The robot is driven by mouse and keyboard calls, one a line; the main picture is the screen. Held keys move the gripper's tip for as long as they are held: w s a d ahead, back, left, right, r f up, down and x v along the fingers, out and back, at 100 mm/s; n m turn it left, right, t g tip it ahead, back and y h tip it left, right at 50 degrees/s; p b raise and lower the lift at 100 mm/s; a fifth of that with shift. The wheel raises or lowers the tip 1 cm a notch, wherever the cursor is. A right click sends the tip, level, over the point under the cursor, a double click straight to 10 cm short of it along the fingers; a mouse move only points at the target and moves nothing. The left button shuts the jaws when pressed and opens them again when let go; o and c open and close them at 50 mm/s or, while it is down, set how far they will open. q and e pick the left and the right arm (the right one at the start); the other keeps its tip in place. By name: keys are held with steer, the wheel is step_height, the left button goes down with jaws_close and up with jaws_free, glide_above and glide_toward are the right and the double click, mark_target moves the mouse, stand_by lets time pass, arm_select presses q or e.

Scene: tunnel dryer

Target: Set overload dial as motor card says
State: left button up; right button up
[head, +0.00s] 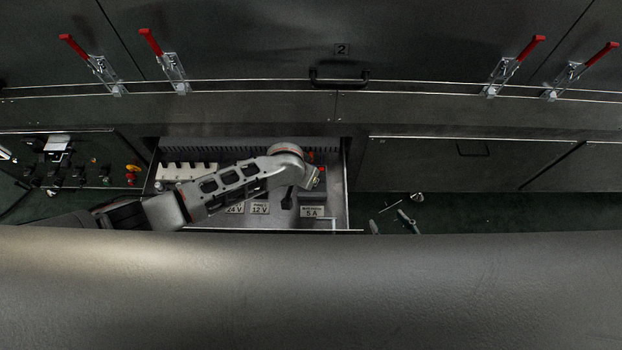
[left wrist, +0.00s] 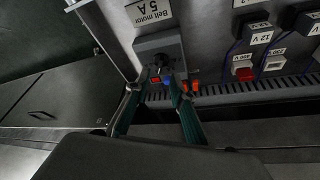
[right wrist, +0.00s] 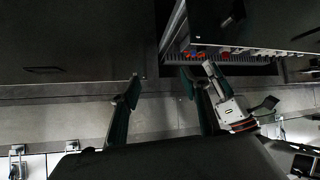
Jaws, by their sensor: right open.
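The overload unit is a grey box (left wrist: 170,46) with a dark dial (left wrist: 160,61) on its face, under a "Belt motor 5 A" label (left wrist: 148,14). The label also shows in the head view (head: 312,211). A red button and a blue button sit beside the dial. The dial's scale is too small to read. My left gripper (left wrist: 155,88) is open, with its fingertips apart near the box and buttons; contact cannot be told. The left hand is hard to see in the head view. My right gripper (right wrist: 160,88) is open and empty, right of the cabinet (head: 392,222).
The open cabinet (head: 340,190) holds more labelled units, including 12 V (head: 259,209). A control panel (head: 95,180) with knobs, a red-and-yellow button and a pale card-like piece (head: 57,142) is at left. Red-handled clamps (head: 172,70) line the upper panels. Dark floor lies at right.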

arm_select(q)
steer(key=b+x, duration=0.2)
steer(key=x, duration=0.3)
steer(key=shift+f, duration=0.25)
steer(key=shift+w+d+f+b, duration=0.15)
steer(key=shift+w+f+b, duration=0.1)
steer(key=shift+f+b, duration=0.15)
steer(key=shift+r, duration=0.1)
jaws_close()
arm_select(e)
steer(key=shift+w+d+f, duration=0.1)
steer(key=shift+d+f, duration=0.1)
steer(key=shift+f, duration=0.25)
steer(key=shift+w+d+f, duration=0.1)
steer(key=shift+d+f, duration=0.05)
steer(key=shift+f, duration=0.3)
